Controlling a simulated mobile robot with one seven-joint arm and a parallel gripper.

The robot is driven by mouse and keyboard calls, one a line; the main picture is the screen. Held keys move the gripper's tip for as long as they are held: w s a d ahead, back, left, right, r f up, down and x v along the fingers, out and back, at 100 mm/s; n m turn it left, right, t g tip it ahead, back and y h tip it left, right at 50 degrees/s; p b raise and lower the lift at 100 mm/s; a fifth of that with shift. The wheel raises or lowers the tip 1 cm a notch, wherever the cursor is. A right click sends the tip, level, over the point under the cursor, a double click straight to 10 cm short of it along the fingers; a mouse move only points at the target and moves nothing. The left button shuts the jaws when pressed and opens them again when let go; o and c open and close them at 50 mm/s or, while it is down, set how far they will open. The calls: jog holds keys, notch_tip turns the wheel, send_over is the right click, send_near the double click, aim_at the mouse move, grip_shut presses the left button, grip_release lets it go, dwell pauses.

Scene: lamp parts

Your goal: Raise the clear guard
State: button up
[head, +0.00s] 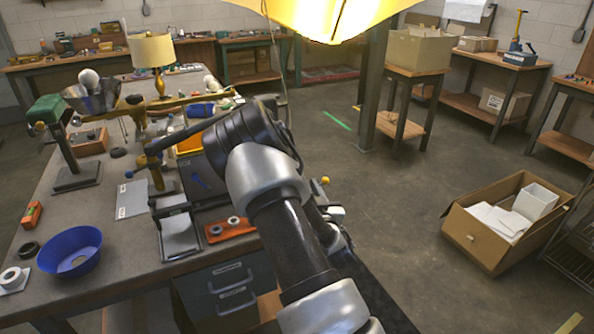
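My arm crosses the middle of the view and covers the right side of the panel. I cannot make out my gripper's fingers. Small pale and dark parts show at the right edge of my arm, and I cannot tell what they are.
An orange block with pale rings (230,229), a blue bowl (71,252) and a brass stand with a lever (152,167) are on the bench (110,226). A yellow lampshade (325,14) hangs at the top.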

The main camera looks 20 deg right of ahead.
jog(key=w, duration=0.3)
jog(key=w+d, duration=0.1)
jog(key=w, duration=0.5)
jog(key=shift+d, duration=0.25)
grip_shut()
